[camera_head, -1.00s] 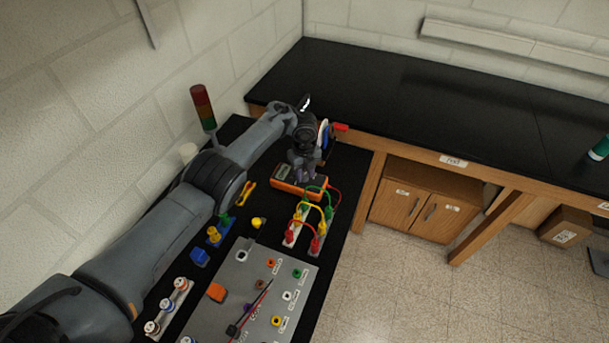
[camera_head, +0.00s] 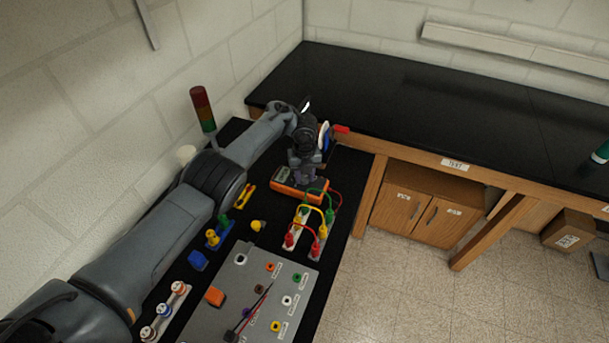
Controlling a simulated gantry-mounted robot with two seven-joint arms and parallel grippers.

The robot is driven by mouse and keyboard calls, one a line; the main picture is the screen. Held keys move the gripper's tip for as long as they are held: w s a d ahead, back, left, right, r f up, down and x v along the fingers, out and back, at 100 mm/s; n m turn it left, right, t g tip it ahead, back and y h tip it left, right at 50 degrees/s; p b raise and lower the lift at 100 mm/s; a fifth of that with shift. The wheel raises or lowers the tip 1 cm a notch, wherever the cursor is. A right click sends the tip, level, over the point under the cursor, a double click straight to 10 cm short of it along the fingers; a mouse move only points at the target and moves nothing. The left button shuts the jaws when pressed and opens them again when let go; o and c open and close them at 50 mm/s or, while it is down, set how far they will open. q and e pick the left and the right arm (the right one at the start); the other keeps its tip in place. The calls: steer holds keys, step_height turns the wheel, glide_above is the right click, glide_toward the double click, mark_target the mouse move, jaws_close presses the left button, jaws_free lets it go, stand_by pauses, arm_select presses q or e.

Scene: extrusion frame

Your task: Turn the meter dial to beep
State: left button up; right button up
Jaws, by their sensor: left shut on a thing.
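The orange multimeter (camera_head: 284,186) lies on the black bench top, its display end showing at the left of my gripper. My left gripper (camera_head: 304,179) reaches down over the meter's middle from the far side. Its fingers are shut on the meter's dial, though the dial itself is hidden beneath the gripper. The position the dial points to cannot be read. My right gripper is not in view.
Plug leads in red, yellow and green (camera_head: 313,220) arch right beside the meter. A grey panel (camera_head: 225,290) with sockets lies nearer. A red-green signal tower (camera_head: 203,110) stands by the wall. The long black counter (camera_head: 430,110) is mostly clear.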

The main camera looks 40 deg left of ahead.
mark_target(305, 178)
arm_select(q)
steer(key=o, duration=1.1)
steer(key=shift+c, duration=0.2)
step_height(305, 178, up, 11)
steer(key=p, duration=0.2)
steer(key=shift+f, duration=0.15)
steer(key=shift+d, duration=0.15)
